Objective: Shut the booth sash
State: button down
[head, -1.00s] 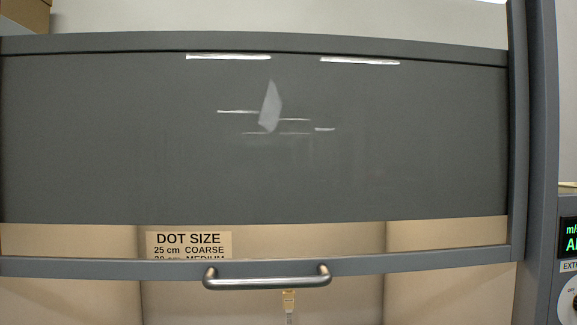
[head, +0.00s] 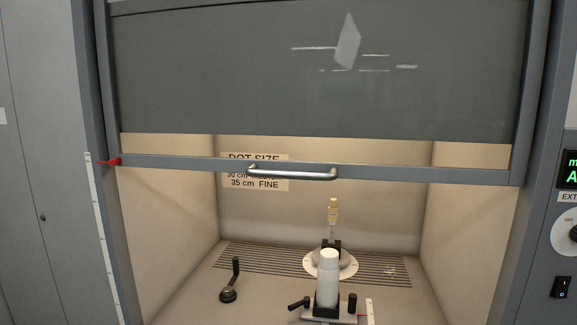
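The booth sash (head: 310,75) is a grey framed panel in the head view, raised, with the booth open below it. Its lower rail (head: 420,174) carries a curved metal handle (head: 292,174) near the middle. A red pointer (head: 109,162) sits at the rail's left end, beside the top of a white scale strip (head: 97,230) on the left post. My gripper is not in view, and nothing touches the handle.
Inside the booth stand a white bottle (head: 328,277) in a dark holder, a round white dial plate (head: 315,264) with a yellow-topped stem, and a black lever (head: 231,280) at left. A control panel (head: 568,225) is at right. A grey cabinet (head: 40,150) is at left.

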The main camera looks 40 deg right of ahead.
aim_at(540, 10)
jog(key=u, duration=1.7)
jog(key=i, duration=1.55)
jog(key=z, duration=3.4)
